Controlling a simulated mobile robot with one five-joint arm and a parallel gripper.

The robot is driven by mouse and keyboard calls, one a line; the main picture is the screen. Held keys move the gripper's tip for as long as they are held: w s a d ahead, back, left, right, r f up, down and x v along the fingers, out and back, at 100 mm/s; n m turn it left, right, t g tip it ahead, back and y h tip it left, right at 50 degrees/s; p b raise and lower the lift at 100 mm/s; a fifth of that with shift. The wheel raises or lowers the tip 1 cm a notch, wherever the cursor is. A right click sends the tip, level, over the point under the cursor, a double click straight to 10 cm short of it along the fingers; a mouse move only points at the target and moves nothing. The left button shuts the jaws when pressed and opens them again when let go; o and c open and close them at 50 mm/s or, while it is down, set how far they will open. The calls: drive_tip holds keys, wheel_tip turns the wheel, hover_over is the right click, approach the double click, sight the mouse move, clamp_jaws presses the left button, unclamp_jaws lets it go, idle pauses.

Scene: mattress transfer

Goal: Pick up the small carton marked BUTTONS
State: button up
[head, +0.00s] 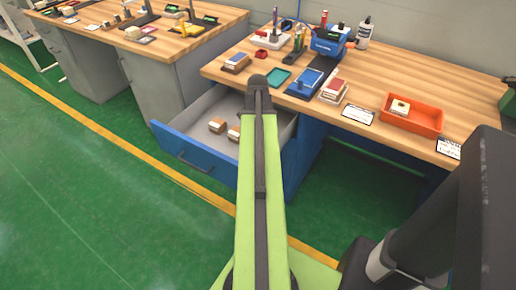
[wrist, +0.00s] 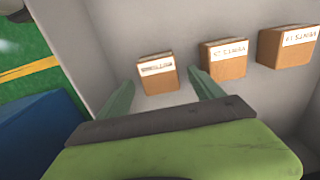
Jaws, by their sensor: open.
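Three small brown cartons with white labels sit in the open drawer. In the wrist view the left carton (wrist: 158,82) lies between my finger lines, the middle carton (wrist: 226,66) is right of them, and the right carton (wrist: 288,46) is farthest right. The labels are too small and blurred to read, so I cannot tell which says BUTTONS. My gripper (wrist: 161,80) is open, one green finger to each side of the left carton, holding nothing. In the head view two cartons show, one (head: 217,126) clear and one (head: 234,133) partly behind my arm, which hides my gripper.
The blue-fronted drawer (head: 195,163) stands pulled out under the wooden bench (head: 375,82). Its grey walls surround the cartons. On the bench are an orange tray (head: 411,126), a blue bin (head: 328,45) and small boxes. Open green floor (head: 80,190) lies to the left.

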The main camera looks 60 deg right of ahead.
wheel_tip(320, 180, down, 3)
drive_tip(key=shift+r+b, duration=0.15)
drive_tip(key=shift+b, duration=0.5)
drive_tip(key=shift+r, duration=0.2)
drive_tip(key=c, duration=1.6)
drive_tip(key=shift+o, duration=0.2)
drive_tip(key=shift+r+p, duration=0.1)
drive_tip(key=shift+p, duration=0.2)
